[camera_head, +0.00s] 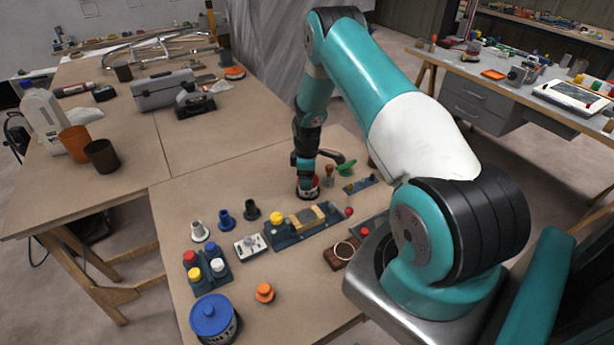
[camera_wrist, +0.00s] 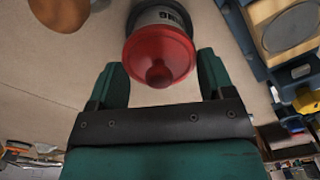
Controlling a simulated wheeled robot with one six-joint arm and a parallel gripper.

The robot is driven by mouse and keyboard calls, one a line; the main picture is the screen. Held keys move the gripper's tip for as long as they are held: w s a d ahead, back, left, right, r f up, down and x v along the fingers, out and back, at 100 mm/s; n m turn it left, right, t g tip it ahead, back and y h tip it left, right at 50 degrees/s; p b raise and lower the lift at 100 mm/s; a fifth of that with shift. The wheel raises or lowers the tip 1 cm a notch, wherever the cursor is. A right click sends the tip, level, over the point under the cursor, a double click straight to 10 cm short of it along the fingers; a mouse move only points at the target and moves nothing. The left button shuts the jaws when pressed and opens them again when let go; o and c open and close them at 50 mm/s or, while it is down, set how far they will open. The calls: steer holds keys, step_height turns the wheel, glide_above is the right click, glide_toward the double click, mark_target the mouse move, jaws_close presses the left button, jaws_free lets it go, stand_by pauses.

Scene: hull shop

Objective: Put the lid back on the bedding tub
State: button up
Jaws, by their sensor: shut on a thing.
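The bedding tub (camera_wrist: 152,15) is a small grey pot with a dark, partly cut-off label, at the top of the wrist view. In the head view the tub (camera_head: 307,193) stands on the near table, half hidden under my gripper. The red lid (camera_wrist: 160,48) with its round knob is between my fingers, in line with the tub's mouth. My gripper (camera_wrist: 160,68) is shut on the lid, one finger on each side. In the head view my gripper (camera_head: 306,180) points down at the tub. I cannot tell whether the lid is fully seated.
A blue fixture (camera_head: 288,238) with a wooden block stands in front of the tub. A green scoop (camera_head: 346,167) and a blue peg rail (camera_head: 360,185) are close on its right. A blue-lidded tub (camera_head: 213,318) stands at front left. The table left of the tub is clear.

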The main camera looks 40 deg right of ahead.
steer(key=o, duration=0.9)
steer(key=shift+r, duration=0.1)
steer(key=shift+r+p, duration=2.05)
steer(key=shift+r, duration=1.4)
jaws_close()
